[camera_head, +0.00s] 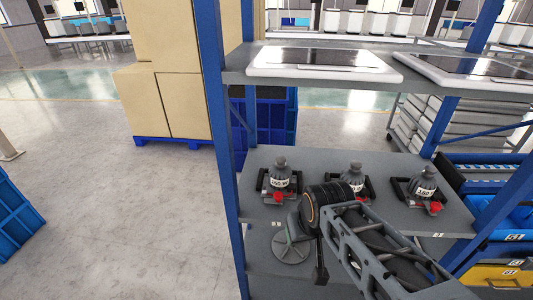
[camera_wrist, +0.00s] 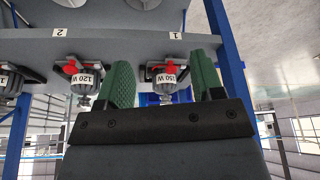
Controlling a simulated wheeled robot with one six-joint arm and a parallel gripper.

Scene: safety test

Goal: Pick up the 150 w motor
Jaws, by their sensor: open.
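The 150 W motor (camera_head: 279,178) is a dark grey, rounded motor with a white label, in a black-handled holder with a red part. It stands at the left of the middle shelf in the head view. In the wrist view, which is upside down, the 150 W motor (camera_wrist: 163,80) shows between the green fingers of my gripper (camera_wrist: 164,65), beyond them and near the tag 1. My gripper is open and empty. Its fingers frame the motor in the picture, but contact is not visible. The motor's far side is hidden.
The 120 W motor (camera_wrist: 85,80) stands beside it; in the head view this middle motor (camera_head: 354,173) is partly behind my arm. A third motor (camera_head: 425,184) stands at the right. An upper shelf (camera_head: 236,62) is above, and a blue post (camera_head: 228,130) is at the left.

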